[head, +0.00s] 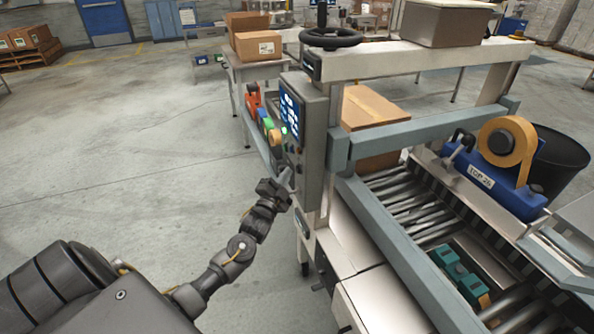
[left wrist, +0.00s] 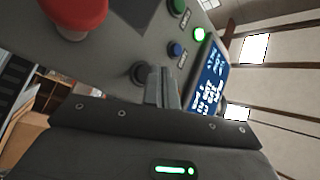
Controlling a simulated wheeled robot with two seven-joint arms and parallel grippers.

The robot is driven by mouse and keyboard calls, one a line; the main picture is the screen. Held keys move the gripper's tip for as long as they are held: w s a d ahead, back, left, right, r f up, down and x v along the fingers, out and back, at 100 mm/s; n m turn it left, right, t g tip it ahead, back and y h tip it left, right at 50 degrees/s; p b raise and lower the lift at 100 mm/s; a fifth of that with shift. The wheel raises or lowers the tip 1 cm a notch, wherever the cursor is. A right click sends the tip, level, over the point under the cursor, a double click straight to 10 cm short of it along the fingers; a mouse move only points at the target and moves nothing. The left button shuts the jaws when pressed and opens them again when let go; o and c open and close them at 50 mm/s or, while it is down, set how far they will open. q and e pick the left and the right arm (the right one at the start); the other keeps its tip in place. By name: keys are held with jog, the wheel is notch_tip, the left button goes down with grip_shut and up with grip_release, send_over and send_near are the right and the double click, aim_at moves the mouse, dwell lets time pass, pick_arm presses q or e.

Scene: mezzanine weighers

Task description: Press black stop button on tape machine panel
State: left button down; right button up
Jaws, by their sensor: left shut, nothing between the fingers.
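The tape machine's grey control panel (head: 313,125) stands upright at the machine's near left corner. In the left wrist view the black button (left wrist: 139,72) sits on the panel face, partly hidden by my fingers. My left gripper (head: 285,178) is shut and empty, with its tips at the lower part of the panel. In the left wrist view its fingertips (left wrist: 161,80) overlap the black button's right edge. I cannot tell whether they touch it.
Near the black button are a large red button (left wrist: 76,12), a blue button (left wrist: 176,49), a green button (left wrist: 178,7), a green lamp (left wrist: 198,34) and a lit screen (left wrist: 210,80). The roller bed (head: 410,205) lies right of the panel. Open floor (head: 110,170) lies left.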

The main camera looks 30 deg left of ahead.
pick_arm(q)
jog(key=shift+w+d, duration=0.1)
jog(key=shift+w, duration=0.05)
dwell(0.7)
jog(key=shift+w+d, duration=0.15)
jog(key=shift+w, duration=0.05)
jog(key=shift+w+d, duration=0.25)
jog(key=shift+w, duration=0.1)
dwell(0.8)
jog(key=shift+s+a, duration=0.1)
jog(key=shift+s, duration=0.05)
jog(key=shift+s+a, duration=0.35)
jog(key=shift+s, duration=0.2)
jog(key=shift+s+a+p, duration=0.3)
jog(key=shift+s+p, duration=0.1)
jog(key=shift+p, duration=0.15)
jog(key=shift+s+a+p, duration=0.3)
jog(key=shift+s+a, duration=0.3)
jog(key=shift+s, duration=0.25)
jog(key=shift+s+a+p, duration=0.25)
jog(key=shift+s+a, duration=0.3)
jog(key=shift+s, duration=0.3)
